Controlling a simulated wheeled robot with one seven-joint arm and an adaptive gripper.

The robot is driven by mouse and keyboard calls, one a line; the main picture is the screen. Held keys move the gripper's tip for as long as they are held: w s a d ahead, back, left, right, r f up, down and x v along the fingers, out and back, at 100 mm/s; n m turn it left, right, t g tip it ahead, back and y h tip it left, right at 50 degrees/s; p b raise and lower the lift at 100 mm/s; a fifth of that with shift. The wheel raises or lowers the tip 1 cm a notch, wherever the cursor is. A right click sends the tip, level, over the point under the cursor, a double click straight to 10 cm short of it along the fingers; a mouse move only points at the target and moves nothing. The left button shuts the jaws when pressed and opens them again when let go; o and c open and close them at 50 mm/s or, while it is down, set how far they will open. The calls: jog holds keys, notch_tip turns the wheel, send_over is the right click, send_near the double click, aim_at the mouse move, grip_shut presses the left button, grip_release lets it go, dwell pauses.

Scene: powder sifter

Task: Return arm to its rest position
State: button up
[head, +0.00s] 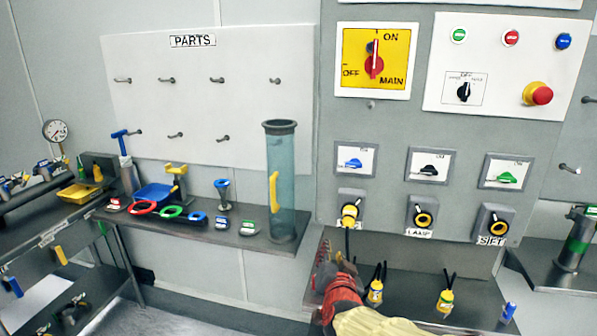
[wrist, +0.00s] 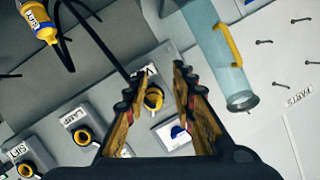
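My gripper (wrist: 153,88) is open in the wrist view, with its two fingers apart and nothing seen held between them. Beyond the gap is the left socket of the panel, with a yellow plug (wrist: 153,99) at it. In the head view this yellow plug (head: 350,214) sits at the left socket, with a black cable hanging down. My arm comes up from the bottom of the head view, its red and yellow part below that socket. My gripper's fingertips are hard to make out there. The lamp socket (head: 421,217) and sift socket (head: 492,223) show no plug.
Two yellow plugs (head: 375,292) (head: 445,302) with black cables stand on the lower shelf, close right of my arm. A tall clear tube (head: 282,180) stands on the left shelf. The wall panel with its switches is close ahead. Floor shows at lower left.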

jog(key=s+a+f+n+g+y+p, duration=0.1)
jog(key=s+a+f+n+g+y, duration=0.2)
jog(key=s, duration=0.5)
jog(key=s+a+f+n+g+y, duration=0.1)
jog(key=s+a+f+n+g, duration=0.25)
jog(key=s, duration=0.55)
jog(key=s+d+r+g+h+p, duration=0.1)
jog(key=s+d+r+g, duration=0.1)
jog(key=s+d, duration=0.4)
jog(key=s+d+r+g+h+p, duration=0.15)
jog(key=s+d, duration=0.25)
jog(key=s, duration=0.5)
jog(key=shift+t, duration=0.3)
jog(key=r, duration=0.1)
jog(key=d+r, duration=0.1)
jog(key=r, duration=0.1)
jog(key=d+r+p, duration=0.1)
jog(key=r, duration=0.1)
jog(key=shift+s+d, duration=0.1)
jog(key=shift+s, duration=0.3)
